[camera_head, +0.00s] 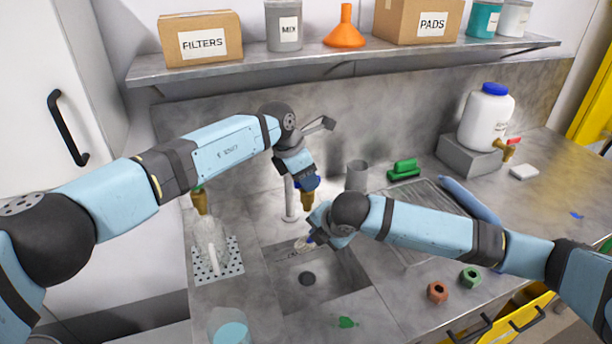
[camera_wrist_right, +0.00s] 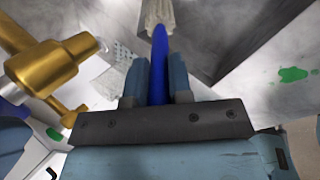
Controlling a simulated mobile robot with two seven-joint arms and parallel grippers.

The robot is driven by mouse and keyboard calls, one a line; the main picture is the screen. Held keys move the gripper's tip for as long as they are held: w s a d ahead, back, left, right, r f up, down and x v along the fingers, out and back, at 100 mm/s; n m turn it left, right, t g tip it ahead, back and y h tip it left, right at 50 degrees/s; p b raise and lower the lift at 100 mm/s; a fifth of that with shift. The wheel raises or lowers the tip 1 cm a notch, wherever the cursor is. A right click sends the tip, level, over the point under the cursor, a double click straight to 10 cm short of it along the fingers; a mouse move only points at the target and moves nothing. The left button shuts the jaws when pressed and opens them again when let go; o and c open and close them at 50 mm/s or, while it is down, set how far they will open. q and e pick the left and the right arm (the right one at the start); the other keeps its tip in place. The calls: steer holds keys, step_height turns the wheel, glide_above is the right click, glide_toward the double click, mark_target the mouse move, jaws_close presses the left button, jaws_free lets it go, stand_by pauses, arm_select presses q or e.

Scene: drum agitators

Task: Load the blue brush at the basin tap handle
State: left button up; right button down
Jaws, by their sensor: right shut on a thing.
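The blue brush shows in the right wrist view, its blue handle (camera_wrist_right: 159,62) between my right fingers and its pale bristles (camera_wrist_right: 157,12) pointing away. My right gripper (camera_head: 318,235) is shut on the handle, above the back of the sink basin (camera_head: 345,278); the bristle end (camera_head: 302,243) points left over the basin. My left gripper (camera_head: 305,180) is just behind and above it, at a brass fitting (camera_head: 308,201) with a blue part beside the pale tap column (camera_head: 290,203). The brass fitting is large at left in the right wrist view (camera_wrist_right: 45,68). My left fingers are hidden.
A clear bottle stands on a perforated tray (camera_head: 232,268) left of the basin. A grey cup (camera_head: 356,175) and green block (camera_head: 404,168) stand behind my right arm. A shelf (camera_head: 350,62) overhangs the back.

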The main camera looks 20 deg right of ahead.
arm_select(q)
jaws_close()
steer(key=shift+n+t, duration=0.7)
steer(key=shift+n, duration=1)
steer(key=shift+o, duration=0.2)
jaws_free()
steer(key=v, duration=1.2)
